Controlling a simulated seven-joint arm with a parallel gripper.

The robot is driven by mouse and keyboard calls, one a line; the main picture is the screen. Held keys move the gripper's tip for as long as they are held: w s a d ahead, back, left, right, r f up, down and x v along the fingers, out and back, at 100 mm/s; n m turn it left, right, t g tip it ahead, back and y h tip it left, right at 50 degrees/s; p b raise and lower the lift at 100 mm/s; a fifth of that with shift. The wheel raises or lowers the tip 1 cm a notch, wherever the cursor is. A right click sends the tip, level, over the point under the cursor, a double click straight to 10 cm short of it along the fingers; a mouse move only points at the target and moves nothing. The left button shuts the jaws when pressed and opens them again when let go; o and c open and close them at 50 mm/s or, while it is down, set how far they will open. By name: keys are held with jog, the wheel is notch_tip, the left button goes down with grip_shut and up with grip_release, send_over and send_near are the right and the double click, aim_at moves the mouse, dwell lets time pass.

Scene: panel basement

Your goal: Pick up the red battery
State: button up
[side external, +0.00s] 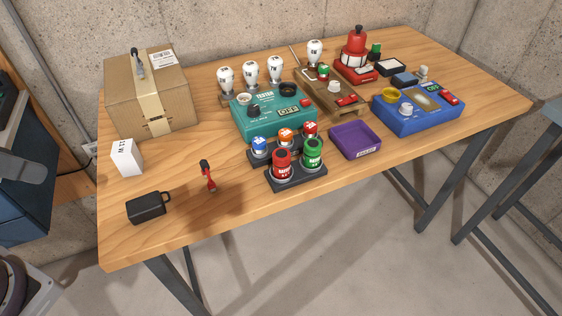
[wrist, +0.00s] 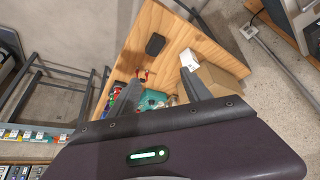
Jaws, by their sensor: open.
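A red battery (side external: 282,164), a stout red cylinder with a label, stands upright at the front left of a black holder (side external: 298,184). A green battery (side external: 313,153) stands to its right. Smaller blue (side external: 259,146), orange (side external: 286,137) and red (side external: 310,130) cylinders stand in a row behind them. My gripper (wrist: 160,75) is open and empty in the wrist view, high above the table. The side external view does not show it. In the wrist view the battery group is small and partly hidden by the left finger, so I cannot pick out the red battery there.
The teal tester (side external: 273,108) is behind the batteries and a purple tray (side external: 355,140) is to their right. A red-handled tool (side external: 208,175), a black mug-like object (side external: 148,207), a white box (side external: 127,157) and a cardboard box (side external: 150,92) are to the left. The front edge is near the holder.

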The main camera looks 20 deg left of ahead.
jog(key=w+d+f+m+t, duration=0.1)
jog(key=w+d+f+m, duration=0.1)
jog(key=w, duration=0.9)
jog(key=m+t+h, duration=0.4)
jog(key=m+h, duration=0.1)
jog(key=h, duration=0.3)
send_near(278, 155)
jog(key=d+x, duration=0.1)
jog(key=x, duration=0.3)
jog(key=shift+s+f, duration=0.1)
jog(key=x, duration=0.6)
jog(key=shift+w+a+f, duration=0.1)
jog(key=shift+w+a, duration=0.15)
jog(key=shift+w, duration=0.2)
grip_shut()
